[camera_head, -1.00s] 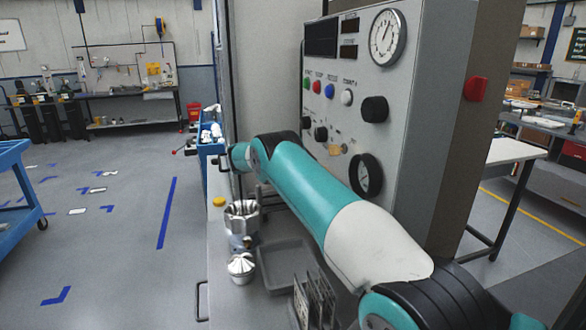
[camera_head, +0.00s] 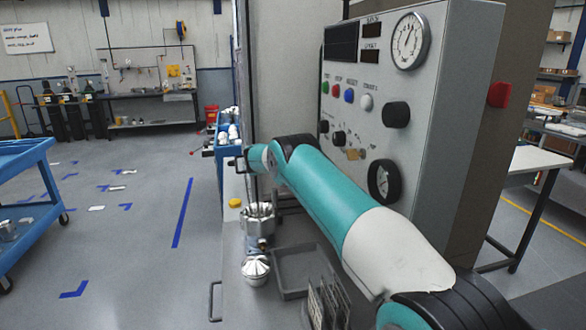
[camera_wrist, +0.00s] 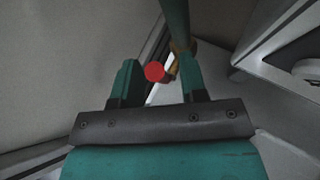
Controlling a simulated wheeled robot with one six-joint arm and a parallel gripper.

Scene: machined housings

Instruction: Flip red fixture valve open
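In the wrist view, a round red knob or handle end (camera_wrist: 154,71) shows between the fingers of my gripper (camera_wrist: 160,80). A brass-coloured fitting (camera_wrist: 174,72) is just right of it, below a teal upright bar. The fingers stand apart; I see no contact with the red part, and its depth is hard to judge. In the head view, my arm reaches away past the panel front, and its far end (camera_head: 248,160) is small, with the fingers not clear. I cannot make out the red valve there for sure.
The grey control panel (camera_head: 455,65) with gauges and knobs stands close right of my arm. Below the arm are a metal housing (camera_head: 258,222), a domed metal part (camera_head: 256,269), a grey tray (camera_head: 281,283) and a rack (camera_head: 325,304).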

